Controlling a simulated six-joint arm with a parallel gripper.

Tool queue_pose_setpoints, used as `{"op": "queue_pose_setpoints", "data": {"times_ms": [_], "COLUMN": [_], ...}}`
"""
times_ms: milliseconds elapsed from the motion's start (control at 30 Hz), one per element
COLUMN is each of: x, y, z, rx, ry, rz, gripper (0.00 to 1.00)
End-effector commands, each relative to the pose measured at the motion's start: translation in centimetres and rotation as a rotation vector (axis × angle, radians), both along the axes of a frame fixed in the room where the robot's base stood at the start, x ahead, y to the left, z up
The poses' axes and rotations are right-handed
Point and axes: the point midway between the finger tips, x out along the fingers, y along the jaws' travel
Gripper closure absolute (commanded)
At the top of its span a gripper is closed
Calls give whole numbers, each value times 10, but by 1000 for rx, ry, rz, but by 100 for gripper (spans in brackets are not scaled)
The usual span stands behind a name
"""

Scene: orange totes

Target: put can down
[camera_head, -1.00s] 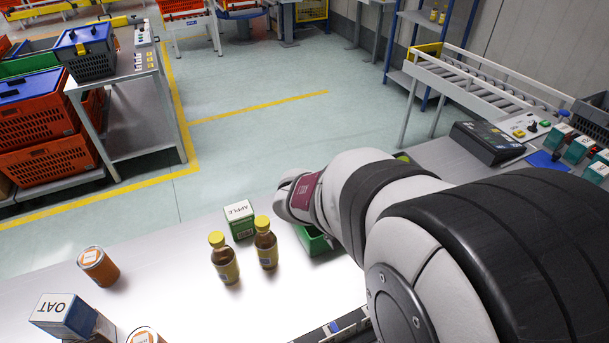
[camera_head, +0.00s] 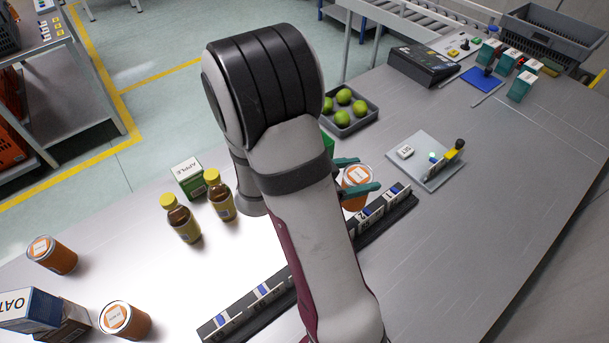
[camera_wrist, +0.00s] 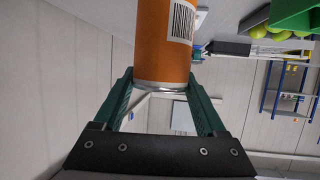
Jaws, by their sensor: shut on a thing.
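My gripper (camera_head: 360,176) has green fingers shut on an orange can (camera_head: 358,196) with a white label. In the head view the can is just right of my arm, beside the black slotted rack; I cannot tell whether it touches the table. In the wrist view the can (camera_wrist: 165,45) stands between the two green fingers (camera_wrist: 162,100), with a barcode on its side. Two other orange cans stand on the table at the left, one farther back (camera_head: 52,256) and one nearer (camera_head: 125,321).
Two yellow-capped bottles (camera_head: 183,222) and a green apple carton (camera_head: 188,180) stand left of my arm. A long black rack (camera_head: 262,300) crosses the table. A grey tray of green fruit (camera_head: 352,124) and a small board (camera_head: 427,165) are beyond. The right table surface is clear.

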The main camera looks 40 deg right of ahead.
Motion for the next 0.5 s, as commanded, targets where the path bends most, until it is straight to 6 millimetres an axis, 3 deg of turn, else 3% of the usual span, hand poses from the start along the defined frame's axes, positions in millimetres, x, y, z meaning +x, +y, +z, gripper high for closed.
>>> {"op": "queue_pose_setpoints", "data": {"times_ms": [100,200,367,500], "x": [36,59,77,77], "y": [17,27,36,36], "z": [-24,-39,-54,-82], "rx": [-1,-2,-1,-1], "ry": [2,1,2,5], "rz": [5,4,2,2], "gripper": [100,100,100,100]}}
